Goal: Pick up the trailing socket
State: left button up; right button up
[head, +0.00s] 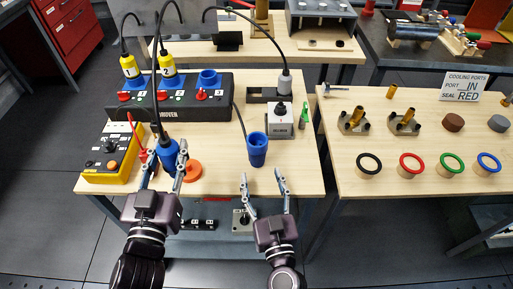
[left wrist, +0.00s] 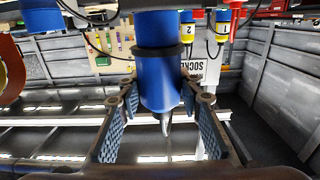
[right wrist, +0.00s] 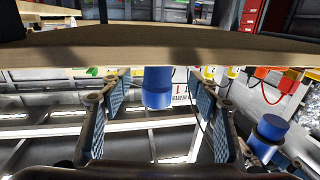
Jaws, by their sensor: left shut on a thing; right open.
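A blue socket (head: 257,150) with a thin dark cable, which looks like the trailing socket, is near the front of the wooden table. My right gripper (head: 264,180) is open and empty, just in front of it. In the right wrist view the blue socket (right wrist: 157,88) shows beyond and between the open fingers. My left gripper (head: 165,170) is shut on a blue plug (head: 168,152) with a dark top and a black cable rising from it. In the left wrist view the blue plug (left wrist: 160,70) is between the fingers.
An orange ring (head: 192,171) lies right of the left gripper. Behind are a black panel (head: 195,110) with yellow plugs and a grey box (head: 279,125). A yellow control box (head: 108,155) is at left. A second table (head: 430,180) with coloured rings is at right, past a gap.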

aim_at(259, 160)
jog(key=w, duration=0.3)
jog(key=shift+w+a+r, duration=0.15)
jog(key=shift+w+a, duration=0.1)
jog(key=shift+a, duration=0.05)
jog(key=w, duration=0.2)
jog(key=w+r+p, duration=0.1)
jog(key=shift+w+a, duration=0.2)
jog(key=shift+a, duration=0.05)
jog(key=shift+w+a+f, duration=0.1)
jog(key=shift+w+f, duration=0.1)
jog(key=shift+w, duration=0.45)
jog(key=shift+c, duration=0.5)
jog(key=shift+r, duration=0.1)
jog(key=c, duration=1.3)
